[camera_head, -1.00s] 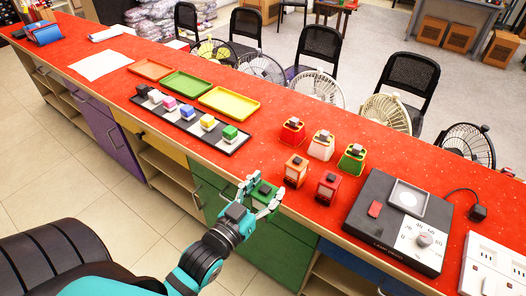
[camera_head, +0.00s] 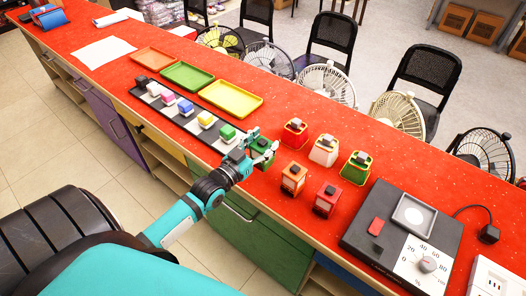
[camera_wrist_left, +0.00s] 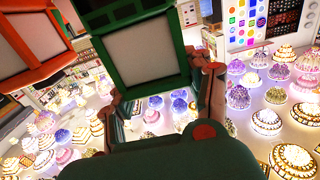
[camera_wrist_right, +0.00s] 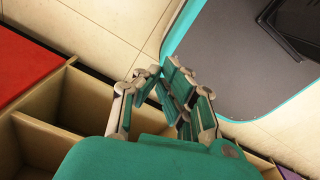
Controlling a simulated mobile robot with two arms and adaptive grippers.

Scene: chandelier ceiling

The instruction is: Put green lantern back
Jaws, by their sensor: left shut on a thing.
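My left gripper (camera_head: 258,152) is shut on a green lantern (camera_head: 262,145) with a dark top. It is over the red counter, just right of the black strip of cubes. In the left wrist view the lantern's green frame and pale panel (camera_wrist_left: 147,52) fill the space between the fingers. A second green lantern (camera_head: 355,168) stands in the back row with a white lantern (camera_head: 324,150) and a red lantern (camera_head: 295,132). My right gripper (camera_wrist_right: 158,74) is empty, its fingertips nearly meeting; the head view does not show it.
An orange lantern (camera_head: 293,178) and a dark red lantern (camera_head: 327,200) stand in front of that row. The black scale (camera_head: 365,232) is at right. The black strip (camera_head: 150,100) holds several cubes. Orange, green and yellow trays (camera_head: 232,109) lie behind it.

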